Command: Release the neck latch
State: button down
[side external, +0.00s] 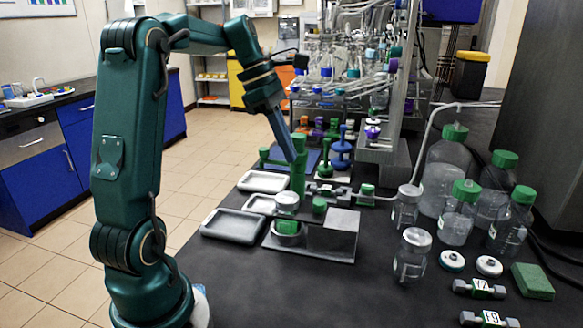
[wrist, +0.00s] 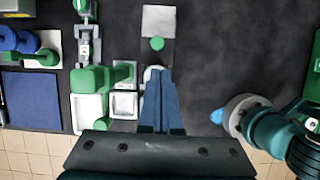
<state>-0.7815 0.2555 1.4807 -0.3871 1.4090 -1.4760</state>
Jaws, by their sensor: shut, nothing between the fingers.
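My gripper (side external: 291,158) is shut and empty, its blue fingers pointing down. In the side view its tips overlap the top of a green post (side external: 298,180). In the wrist view my gripper (wrist: 160,72) is to the right of that post (wrist: 92,80) and partly covers a pale round lid. A small jar with a pale lid (side external: 287,202) and green band stands on a grey fixture (side external: 340,232). A green knob (side external: 319,205) is beside the jar; it also shows in the wrist view (wrist: 157,44), ahead of the fingertips. I cannot tell which part is the neck latch.
Grey trays (side external: 232,226) lie to the left of the fixture. Jars (side external: 412,255), green-capped bottles (side external: 460,212) and dumbbell-shaped weights (side external: 478,288) stand to the right. A glassware rack (side external: 345,75) is behind. The dark bench in front of the fixture is clear.

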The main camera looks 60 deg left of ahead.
jog(key=shift+s+a+f, duration=0.2)
jog(key=shift+a+f, duration=0.1)
jog(key=shift+a, duration=0.2)
send_near(309, 211)
jog(key=x, duration=0.5)
jog(key=shift+d+f, duration=0.1)
jog(key=shift+f, duration=0.1)
jog(key=shift+w, duration=0.1)
jog(key=shift+w+d, duration=2)
jog(key=shift+r, duration=0.15)
